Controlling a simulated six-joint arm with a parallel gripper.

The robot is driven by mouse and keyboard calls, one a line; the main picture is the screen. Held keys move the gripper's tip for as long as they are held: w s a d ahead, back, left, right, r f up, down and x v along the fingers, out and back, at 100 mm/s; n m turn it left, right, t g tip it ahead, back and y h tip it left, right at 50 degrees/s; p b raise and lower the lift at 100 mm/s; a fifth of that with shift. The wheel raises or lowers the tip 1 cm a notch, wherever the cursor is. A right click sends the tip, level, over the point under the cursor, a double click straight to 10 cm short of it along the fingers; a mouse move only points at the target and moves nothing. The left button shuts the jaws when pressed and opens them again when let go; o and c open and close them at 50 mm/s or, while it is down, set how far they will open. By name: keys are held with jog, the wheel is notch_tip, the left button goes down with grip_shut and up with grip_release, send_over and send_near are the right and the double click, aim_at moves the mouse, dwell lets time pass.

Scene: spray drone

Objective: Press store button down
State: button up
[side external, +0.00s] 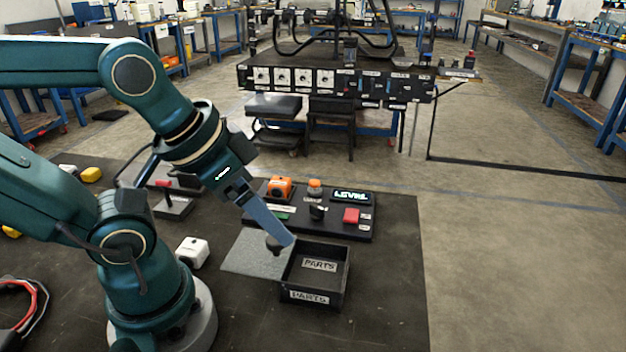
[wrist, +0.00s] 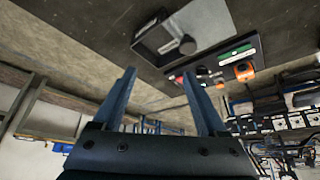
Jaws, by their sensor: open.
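A dark control panel (side external: 385,228) stands on the black table. The small labels are too small to read, so I cannot tell which button is store. My gripper (side external: 287,238) points down and right, in front of the panel and near the parts tray. In the wrist view my gripper (wrist: 158,73) is open with nothing between its fingers; the green button (wrist: 237,53) shows beyond them.
A black tray (side external: 335,275) marked PARTS sits in front of the panel, beside a grey mat (side external: 245,258). A small dark round object (side external: 273,244) is on the mat. A white block (side external: 192,252) stands left of it. The table's right front area is clear.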

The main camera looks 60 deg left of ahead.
jog(key=c, duration=0.7)
jog(key=shift+r, duration=0.25)
jog(key=c, duration=0.5)
jog(key=w+a+r+n, duration=0.2)
jog(key=w+r, duration=0.2)
jog(key=r, duration=0.1)
jog(key=shift+w+r+n+y, duration=0.3)
jog(key=shift+w+r+y, duration=0.05)
jog(key=shift+w+y, duration=0.05)
jog(key=w+a+r+n+y, duration=0.1)
jog(key=w+a+r+n, duration=0.2)
jog(key=w+a, duration=0.3)
jog(key=w+a+f+n+g, duration=0.3)
jog(key=w+a+f, duration=0.3)
jog(key=a, duration=0.4)
jog(key=shift+w, duration=0.75)
jog(key=shift+f, duration=0.1)
